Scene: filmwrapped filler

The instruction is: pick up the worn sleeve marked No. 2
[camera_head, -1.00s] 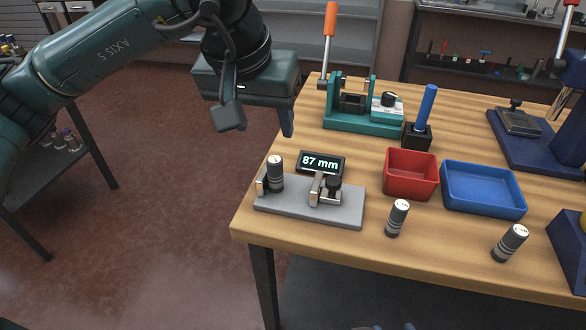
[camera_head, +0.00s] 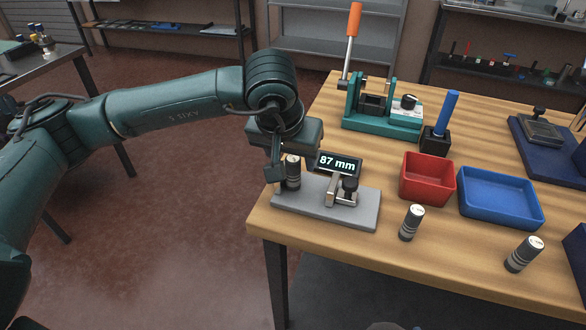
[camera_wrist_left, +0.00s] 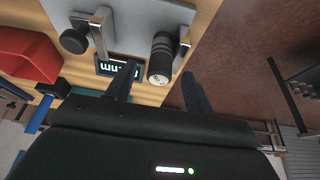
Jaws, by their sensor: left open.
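A dark grey sleeve with pale bands and a light marked end (camera_head: 293,174) stands on the grey gauge plate (camera_head: 355,217), against the metal stop at its left end. In the left wrist view the same sleeve (camera_wrist_left: 163,56) shows a mark that looks like "No", with its number too small to read surely. My left gripper (camera_head: 289,168) is open at this sleeve. In the wrist view its two fingers (camera_wrist_left: 158,70) lie on either side of the sleeve's end, with gaps.
A display reading 87 mm (camera_head: 339,163) stands behind the gauge plate, and a clamp with a dark knob (camera_head: 349,187) sits on it.

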